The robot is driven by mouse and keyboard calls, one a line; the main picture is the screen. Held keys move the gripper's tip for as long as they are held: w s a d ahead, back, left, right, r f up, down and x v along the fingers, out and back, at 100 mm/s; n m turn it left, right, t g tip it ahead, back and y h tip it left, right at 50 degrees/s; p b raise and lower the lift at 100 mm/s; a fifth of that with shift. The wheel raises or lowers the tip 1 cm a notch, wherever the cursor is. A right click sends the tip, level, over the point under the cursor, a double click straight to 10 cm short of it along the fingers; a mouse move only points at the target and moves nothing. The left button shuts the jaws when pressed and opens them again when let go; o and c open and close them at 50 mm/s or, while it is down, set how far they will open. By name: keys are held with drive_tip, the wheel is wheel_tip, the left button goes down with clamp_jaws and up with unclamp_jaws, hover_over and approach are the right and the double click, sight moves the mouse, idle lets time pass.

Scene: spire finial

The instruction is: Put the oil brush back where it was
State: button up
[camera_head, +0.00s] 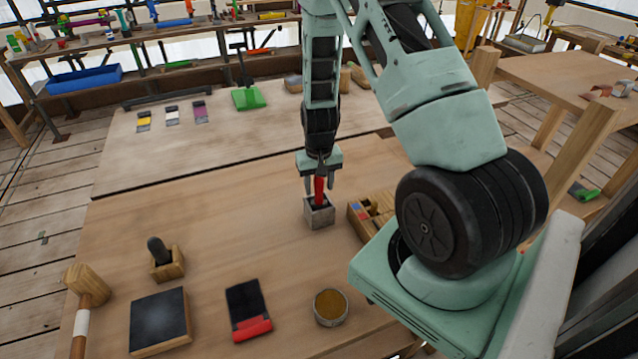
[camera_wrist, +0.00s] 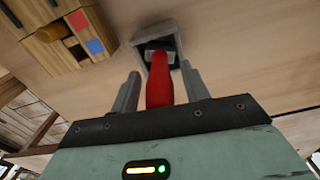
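The oil brush, as I take it, has a red handle (camera_head: 319,189) that stands roughly upright in a small grey square holder (camera_head: 319,217). In the wrist view the red handle (camera_wrist: 160,85) runs to a dark lower part inside the holder (camera_wrist: 140,36). My gripper (camera_head: 319,186) is above the holder, pointing down. In the wrist view, my gripper (camera_wrist: 160,88) has its two fingers apart on either side of the handle, with a visible gap on each side. The brush's tip is hidden inside the holder.
A wooden box (camera_head: 362,216) with coloured squares stands close right of the holder. A round tin (camera_head: 330,307), a red-and-black tool (camera_head: 248,309), a dark slab (camera_head: 160,320), a wooden block with a black knob (camera_head: 165,260) and a mallet (camera_head: 87,290) lie nearer. The table left of the holder is clear.

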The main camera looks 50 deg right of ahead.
wheel_tip(320, 180, up, 12)
drive_tip(key=b, duration=0.3)
drive_tip(key=shift+r, duration=0.15)
drive_tip(key=shift+a+r, duration=0.1)
drive_tip(key=shift+a, duration=0.2)
drive_tip(key=s+a+r+n+y, duration=0.1)
drive_tip(key=s+a+r+n, duration=0.15)
drive_tip(key=a, duration=0.85)
drive_tip(key=s+a+r+n, duration=0.1)
drive_tip(key=a+r+n, duration=0.25)
drive_tip(key=a, duration=0.75)
drive_tip(key=s+a+r+n, duration=0.3)
drive_tip(key=s+a+n, duration=0.5)
drive_tip(key=s+a, duration=0.6)
drive_tip(key=f+b, duration=0.1)
drive_tip(key=s+d+f+b, duration=0.2)
drive_tip(key=f+b, duration=0.1)
drive_tip(key=shift+f, duration=0.1)
